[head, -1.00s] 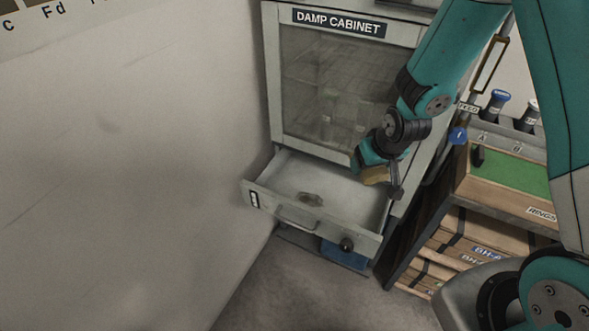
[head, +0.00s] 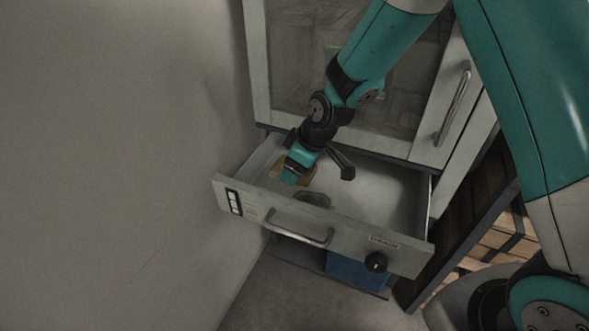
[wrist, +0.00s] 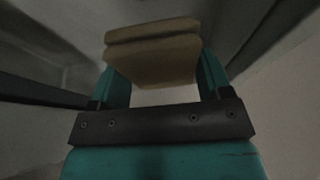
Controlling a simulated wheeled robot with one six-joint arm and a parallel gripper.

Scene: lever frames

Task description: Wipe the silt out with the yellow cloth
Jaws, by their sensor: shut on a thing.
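The folded yellow-brown cloth (wrist: 152,55) is held between the two fingers of my gripper (wrist: 160,85) in the wrist view. In the head view the cloth (head: 306,174) shows partly behind my gripper (head: 291,178), low over the left part of the open drawer (head: 385,200). I cannot tell whether the cloth touches the drawer floor. A dark brownish patch of silt (head: 315,199) lies on the drawer floor near the front wall, just right of the cloth and partly hidden by the drawer front.
The glass-doored cabinet (head: 258,60) stands above the drawer. A pale wall (head: 110,150) is close on the left. A blue box (head: 356,270) sits below. The drawer's right side is clear.

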